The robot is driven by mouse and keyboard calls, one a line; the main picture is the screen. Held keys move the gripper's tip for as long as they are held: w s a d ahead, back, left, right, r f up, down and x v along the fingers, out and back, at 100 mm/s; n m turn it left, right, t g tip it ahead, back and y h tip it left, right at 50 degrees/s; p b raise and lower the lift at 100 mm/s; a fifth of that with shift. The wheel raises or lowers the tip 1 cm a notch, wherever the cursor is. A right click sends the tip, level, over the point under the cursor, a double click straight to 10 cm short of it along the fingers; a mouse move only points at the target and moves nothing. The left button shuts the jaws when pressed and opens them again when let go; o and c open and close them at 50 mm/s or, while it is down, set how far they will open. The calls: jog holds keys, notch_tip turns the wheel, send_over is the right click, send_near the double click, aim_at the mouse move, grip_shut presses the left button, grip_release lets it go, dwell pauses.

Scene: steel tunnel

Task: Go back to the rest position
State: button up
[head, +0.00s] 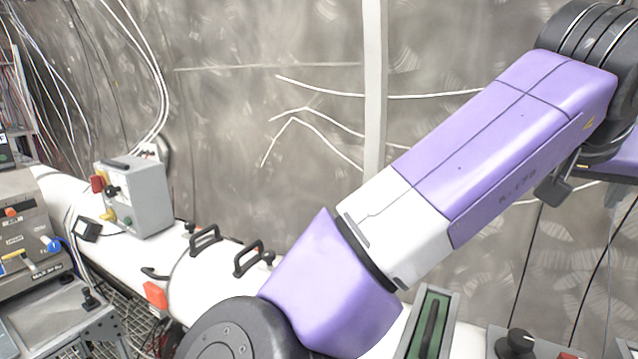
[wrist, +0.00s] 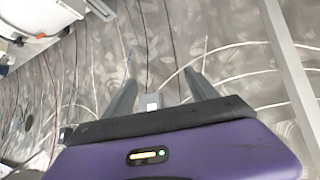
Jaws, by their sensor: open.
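In the wrist view my gripper (wrist: 160,92) is open, with its two dark fingers apart and nothing between them. Behind the fingers, that view shows the grey metal wall with cables. In the head view my purple and white arm reaches from the bottom centre up to the upper right. My gripper is not visible in the head view.
A grey control box (head: 140,197) with coloured knobs stands on a white pipe (head: 215,262) at the left. The pipe carries black handles (head: 205,240). Instrument panels (head: 25,245) stand at the far left. A green-lined tray (head: 450,310) and black knob (head: 520,342) lie below the arm.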

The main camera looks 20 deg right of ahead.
jog(key=w+d+r+t+h+b, duration=0.1)
jog(key=w+d+r+t+h, duration=0.15)
jog(key=r+h, duration=0.35)
jog(key=w+a+n+t+h+b, duration=0.1)
jog(key=w+a+n+t+h, duration=0.25)
jog(key=a+t, duration=0.4)
jog(key=w+a+f+n+t+y+b, duration=0.1)
jog(key=a+f+n+t+y+b, duration=0.1)
jog(key=a+f+n+t+y, duration=0.6)
jog(key=s+a+f+n+y, duration=0.1)
jog(key=s+a+f+y, duration=0.1)
jog(key=f, duration=0.4)
jog(key=s+a+f+n+y+b, duration=0.1)
jog(key=s+a+f+n+y, duration=0.1)
jog(key=s+a+f+y, duration=0.1)
jog(key=s+a+f+n+y, duration=0.2)
jog(key=a+f+y, duration=0.3)
jog(key=f, duration=0.4)
jog(key=shift+s+f+t+y+b, duration=0.25)
jog(key=shift+s+f+t+b, duration=0.05)
jog(key=s+a+f+m+g+b, duration=0.2)
jog(key=s+f+g, duration=0.6)
jog(key=s+f, duration=1.7)
jog(key=s+m+b, duration=0.2)
jog(key=m, duration=0.1)
jog(key=shift+s+a+f, duration=0.2)
jog(key=shift+s+f, duration=0.15)
jog(key=shift+f, duration=0.05)
